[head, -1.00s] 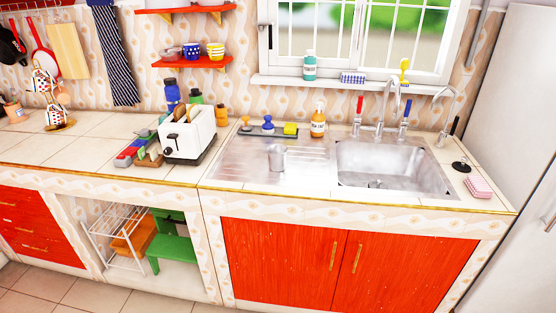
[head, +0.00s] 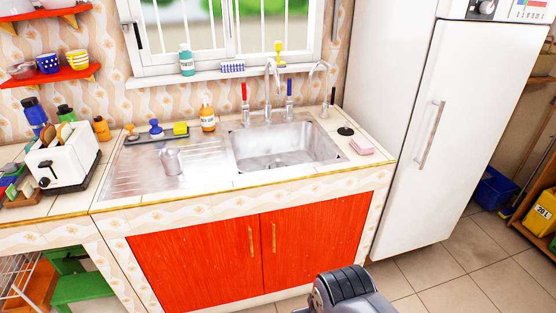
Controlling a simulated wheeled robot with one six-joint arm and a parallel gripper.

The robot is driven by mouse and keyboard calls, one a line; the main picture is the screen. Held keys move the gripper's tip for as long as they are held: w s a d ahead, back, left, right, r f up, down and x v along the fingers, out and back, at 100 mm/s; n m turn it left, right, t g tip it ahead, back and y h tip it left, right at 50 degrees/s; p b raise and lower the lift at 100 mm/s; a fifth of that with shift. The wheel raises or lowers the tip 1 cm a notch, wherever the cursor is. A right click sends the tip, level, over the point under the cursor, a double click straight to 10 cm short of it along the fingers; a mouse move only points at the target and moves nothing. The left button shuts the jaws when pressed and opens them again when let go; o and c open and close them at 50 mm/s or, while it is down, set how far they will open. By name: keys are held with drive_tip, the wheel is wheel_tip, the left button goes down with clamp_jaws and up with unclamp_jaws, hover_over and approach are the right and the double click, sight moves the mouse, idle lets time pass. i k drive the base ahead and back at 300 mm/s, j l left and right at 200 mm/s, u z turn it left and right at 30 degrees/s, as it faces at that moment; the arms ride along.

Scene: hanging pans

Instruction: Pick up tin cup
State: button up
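The tin cup (head: 172,161) is a small grey metal cup. It stands on the ribbed steel drainboard (head: 130,178), left of the sink basin, with clear metal around it. A dark grey part of my arm shows at the bottom edge of the head view, in front of the red cabinet doors and well away from the cup. My gripper's fingers are not in view.
The sink basin (head: 285,147) with its tap (head: 273,95) is right of the cup. A toaster (head: 62,155) stands left. A white fridge (head: 410,130) stands right.

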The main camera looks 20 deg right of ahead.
sight(172, 161)
drive_tip(key=i+j+z, duration=0.5)
drive_tip(key=i+j, duration=0.85)
drive_tip(key=j, duration=0.15)
